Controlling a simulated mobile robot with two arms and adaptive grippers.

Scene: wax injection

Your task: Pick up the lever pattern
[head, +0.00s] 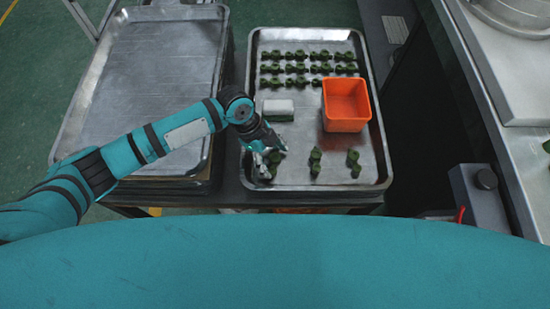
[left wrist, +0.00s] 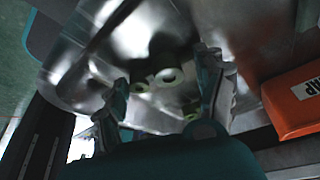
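A dark green lever pattern (left wrist: 168,76) with round ring-like ends lies on the metal tray (head: 335,180) between the fingers of my left gripper (head: 265,167). In the left wrist view, the fingers of the left gripper (left wrist: 163,82) stand apart on either side of it, with visible gaps. In the head view the gripper mostly hides this pattern. Two more front-row lever patterns, one in the middle (head: 315,160) and one at the right (head: 353,163), lie to the right. My right gripper is not in view.
An orange bin (head: 346,104) stands at the tray's right; its side also shows in the left wrist view (left wrist: 293,99). A pale block (head: 278,109) lies left of it. Several lever patterns (head: 297,68) fill rows at the back. The left tray (head: 150,75) is empty.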

